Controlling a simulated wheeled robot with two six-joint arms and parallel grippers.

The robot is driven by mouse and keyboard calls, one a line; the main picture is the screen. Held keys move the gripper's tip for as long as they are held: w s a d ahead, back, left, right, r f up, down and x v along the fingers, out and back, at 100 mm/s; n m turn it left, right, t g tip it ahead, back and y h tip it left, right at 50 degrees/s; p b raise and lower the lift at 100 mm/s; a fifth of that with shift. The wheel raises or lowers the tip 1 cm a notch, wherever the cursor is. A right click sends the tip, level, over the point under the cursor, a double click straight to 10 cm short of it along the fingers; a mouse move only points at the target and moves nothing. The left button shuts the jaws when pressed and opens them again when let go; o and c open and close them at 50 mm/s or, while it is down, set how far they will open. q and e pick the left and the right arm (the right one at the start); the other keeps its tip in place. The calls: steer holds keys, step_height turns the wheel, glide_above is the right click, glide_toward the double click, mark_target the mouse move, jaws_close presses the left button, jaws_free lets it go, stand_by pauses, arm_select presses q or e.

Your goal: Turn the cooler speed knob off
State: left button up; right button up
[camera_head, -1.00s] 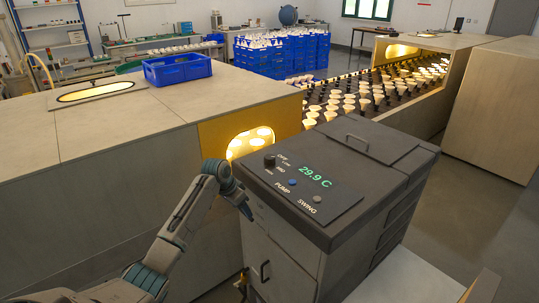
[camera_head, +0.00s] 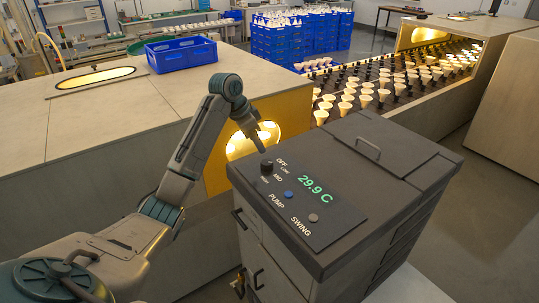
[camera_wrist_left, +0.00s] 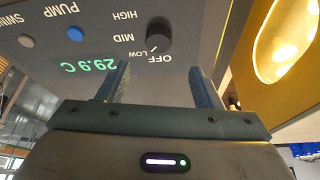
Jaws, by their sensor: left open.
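The cooler (camera_head: 400,160) is a dark-topped box with a control panel (camera_head: 335,233) reading 29.9 C. Its black speed knob (camera_head: 267,167) sits at the panel's far left corner, beside the labels OFF, LOW, MID and HIGH. The knob also shows in the left wrist view (camera_wrist_left: 158,36), where its white mark points toward LOW. My left gripper (camera_head: 259,148) is above the panel, close to the knob and pointing down toward it. In the left wrist view its two fingers (camera_wrist_left: 160,72) are apart and empty, with the knob beyond their tips. My right gripper is out of view.
A blue PUMP button (camera_head: 288,194) and a grey SWING button (camera_head: 313,218) sit on the same panel. A lid with a handle (camera_head: 368,148) covers the cooler's back. A wooden housing (camera_head: 100,125) with a lit opening stands left, and a conveyor of bulbs (camera_head: 375,95) behind.

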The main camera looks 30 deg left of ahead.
mark_target(267, 162)
arm_select(q)
steer(key=x, duration=0.1)
steer(key=p+x, duration=0.2)
steer(key=x, duration=0.1)
steer(key=shift+s+d+f, duration=0.1)
steer(key=shift+s+d, duration=0.15)
steer(key=shift+s, duration=0.1)
steer(key=x, duration=0.1)
steer(key=p+x, duration=0.1)
steer(key=x, duration=0.1)
steer(key=shift+w, duration=0.3)
steer(key=shift+p+x, duration=0.3)
steer(key=shift+x, duration=0.55)
steer(key=shift+s+a, duration=0.1)
steer(key=shift+c, duration=0.2)
steer(key=shift+f, duration=0.1)
steer(key=c, duration=0.7)
steer(key=shift+c, duration=1.2)
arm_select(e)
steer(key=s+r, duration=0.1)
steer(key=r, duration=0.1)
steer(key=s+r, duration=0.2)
